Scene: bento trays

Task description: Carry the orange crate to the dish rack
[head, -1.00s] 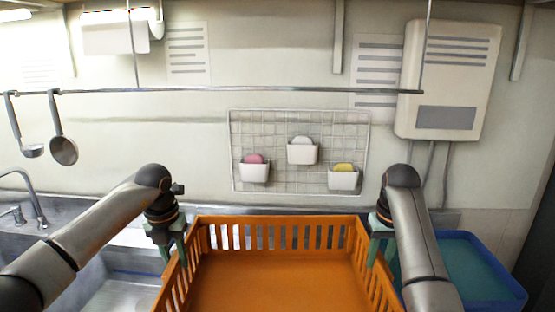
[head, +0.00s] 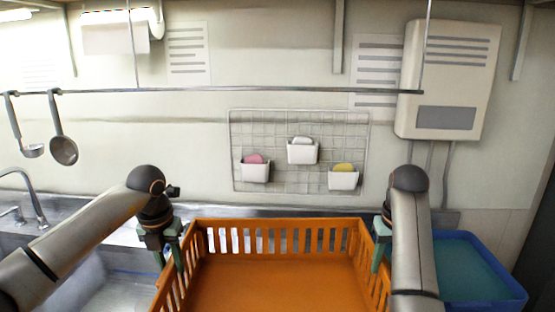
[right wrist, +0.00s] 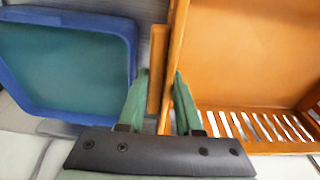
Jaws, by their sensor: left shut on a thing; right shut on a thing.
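The orange crate (head: 278,222) is at the bottom middle of the head view, level and empty as far as I see; its near end is cut off by the frame. My left gripper (head: 172,256) is shut on its left side wall. My right gripper (head: 381,252) is shut on its right side wall. In the right wrist view the fingers of my right gripper (right wrist: 160,78) straddle the rim of the orange crate (right wrist: 250,50). I cannot make out a dish rack in these views.
A blue tub with a teal inside (head: 493,302) stands right of the crate, close beside my right arm; it also shows in the right wrist view (right wrist: 128,30). A sink with a tap (head: 32,190) is at the left. A wall grid (head: 300,185) holds several small caddies.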

